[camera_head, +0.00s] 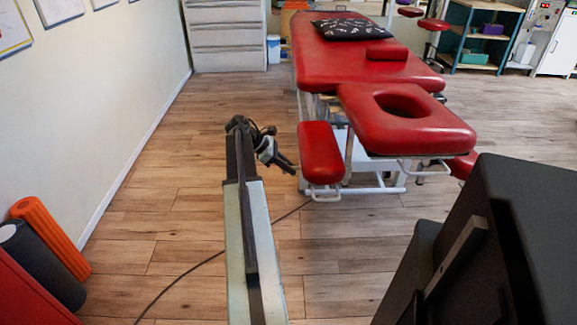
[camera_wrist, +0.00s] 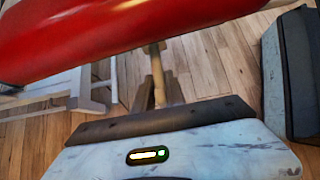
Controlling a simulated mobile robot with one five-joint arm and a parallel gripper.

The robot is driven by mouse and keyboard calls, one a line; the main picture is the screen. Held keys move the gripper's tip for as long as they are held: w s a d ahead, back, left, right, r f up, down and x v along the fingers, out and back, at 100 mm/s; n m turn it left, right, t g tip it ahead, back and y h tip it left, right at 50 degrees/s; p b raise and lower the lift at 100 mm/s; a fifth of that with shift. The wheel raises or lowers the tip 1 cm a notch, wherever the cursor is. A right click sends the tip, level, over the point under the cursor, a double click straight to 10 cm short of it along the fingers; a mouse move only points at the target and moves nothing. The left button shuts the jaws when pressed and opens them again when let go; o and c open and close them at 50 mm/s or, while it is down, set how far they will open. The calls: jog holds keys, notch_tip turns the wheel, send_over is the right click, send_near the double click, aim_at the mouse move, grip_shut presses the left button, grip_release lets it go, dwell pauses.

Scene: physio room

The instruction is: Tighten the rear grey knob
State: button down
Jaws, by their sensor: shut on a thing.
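My gripper (camera_head: 291,169) is at the left side of the red armrest (camera_head: 320,154) of the treatment table, low near its edge. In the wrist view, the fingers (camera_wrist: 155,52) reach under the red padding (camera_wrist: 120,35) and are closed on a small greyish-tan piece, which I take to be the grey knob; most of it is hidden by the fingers. I cannot tell from this whether it is the rear one. In the head view the knob is hidden behind my gripper and the armrest.
The red face-hole headrest (camera_head: 440,130) is right of the armrest. The white table frame (camera_head: 370,189) stands close by, and shows at left in the wrist view. A cable (camera_head: 185,272) crosses the floor. Orange and dark rollers (camera_head: 50,237) lean at the lower left.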

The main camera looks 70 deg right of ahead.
jog(key=m+h, duration=0.1)
jog(key=t+h+b, duration=0.1)
jog(key=h, duration=0.1)
jog(key=shift+a+f+m, duration=0.2)
jog(key=shift+m, duration=0.2)
jog(key=m+h+b, duration=0.1)
jog(key=b, duration=0.1)
jog(key=m+t+h+b, duration=0.1)
jog(key=h+b, duration=0.1)
jog(key=shift+s+f+h, duration=0.1)
jog(key=shift+f+h, duration=0.1)
jog(key=shift+h, duration=0.1)
jog(key=m+h+b, duration=0.2)
jog(key=h+b, duration=0.1)
jog(key=b, duration=0.3)
jog(key=shift+f+m+h+b, duration=0.15)
jog(key=shift+m+h+b, duration=0.15)
jog(key=shift+h, duration=0.1)
jog(key=m+h+b, duration=0.1)
jog(key=b, duration=0.2)
jog(key=shift+h, duration=0.4)
jog(key=shift+r+m+h+b, duration=0.25)
jog(key=shift+m+h+b, duration=0.05)
jog(key=shift+m+b, duration=0.25)
jog(key=shift+d+r, duration=0.1)
jog(key=c, duration=1.4)
grip_release()
